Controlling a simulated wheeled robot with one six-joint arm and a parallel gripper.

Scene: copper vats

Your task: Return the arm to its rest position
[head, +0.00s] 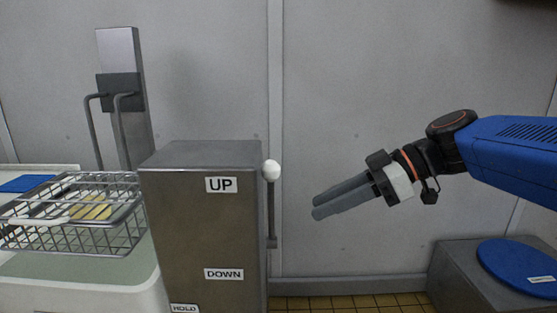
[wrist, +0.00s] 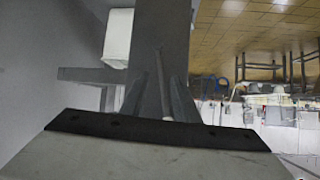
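My gripper (head: 315,207) is held in the air right of the metal box in the head view, its long grey fingers pointing left and slightly down. The two fingers lie close together in this view, and I cannot tell whether there is a gap between them. Nothing shows held at the tips. My blue arm comes in from the right edge. In the wrist view, dark finger shapes (wrist: 165,95) rise in the middle, and a grey upright stands behind them.
A metal box (head: 200,240) with UP, DOWN and HOLD labels has a white-knobbed lever (head: 271,171) on its right side. A wire basket (head: 115,240) with yellowish contents hangs over a pale vat at left. A blue disc (head: 520,262) lies on a grey block at lower right.

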